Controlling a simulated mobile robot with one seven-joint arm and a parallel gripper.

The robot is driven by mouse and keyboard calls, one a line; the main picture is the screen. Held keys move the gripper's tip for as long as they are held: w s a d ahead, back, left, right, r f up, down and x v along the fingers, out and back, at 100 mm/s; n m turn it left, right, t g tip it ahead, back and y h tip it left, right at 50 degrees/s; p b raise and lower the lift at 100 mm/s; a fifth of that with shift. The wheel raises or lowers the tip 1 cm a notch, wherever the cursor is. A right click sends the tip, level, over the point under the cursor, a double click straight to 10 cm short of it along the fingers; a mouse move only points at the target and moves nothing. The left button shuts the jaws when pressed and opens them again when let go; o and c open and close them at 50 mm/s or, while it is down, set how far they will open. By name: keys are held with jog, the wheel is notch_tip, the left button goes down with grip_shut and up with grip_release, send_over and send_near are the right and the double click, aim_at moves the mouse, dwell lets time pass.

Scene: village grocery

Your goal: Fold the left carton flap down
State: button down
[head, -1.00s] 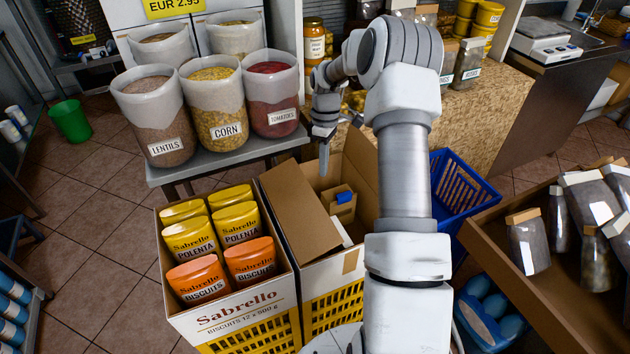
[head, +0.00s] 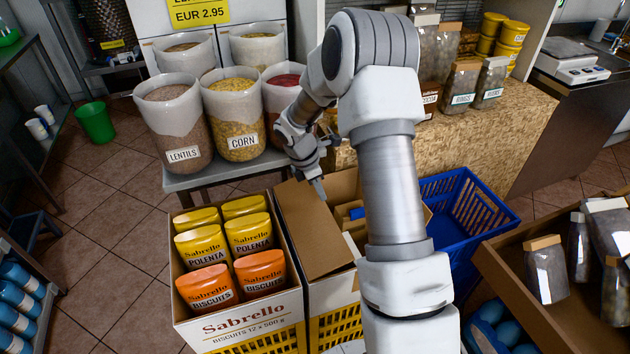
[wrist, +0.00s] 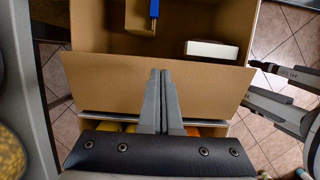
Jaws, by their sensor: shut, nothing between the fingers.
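The open brown carton (head: 345,290) stands right of the filled Sabrello carton. In the wrist view the flap (wrist: 105,82) is a wide brown panel along the carton's near edge. My gripper (head: 318,190) is shut and empty, at the far part of the flap. In the wrist view my gripper's fingertips (wrist: 160,74) overlap the flap; whether they touch it I cannot tell. My arm hides the carton's right side.
The Sabrello carton (head: 240,318) holds several yellow and orange packs directly left. Tubs of lentils (head: 175,125) and corn (head: 232,112) stand on a bench behind. A blue basket (head: 465,205) is to the right. Inside the carton are a blue-topped item (wrist: 154,9) and a white box (wrist: 211,50).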

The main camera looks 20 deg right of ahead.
aim_at(326, 209)
jog(key=shift+x, duration=2.3)
jog(key=shift+d, duration=0.15)
jog(key=shift+d+f+y+p, duration=0.15)
jog(key=shift+y+p, duration=0.15)
jog(key=shift+p, duration=0.15)
jog(key=shift+d+f+y+p, duration=0.3)
jog(key=shift+f+y+p, duration=0.3)
jog(key=shift+p, duration=0.1)
jog(key=shift+f, duration=0.35)
jog(key=shift+d+f+y, duration=0.2)
jog(key=shift+f+y, duration=0.2)
jog(key=shift+f, duration=0.4)
jog(key=shift+r, duration=0.15)
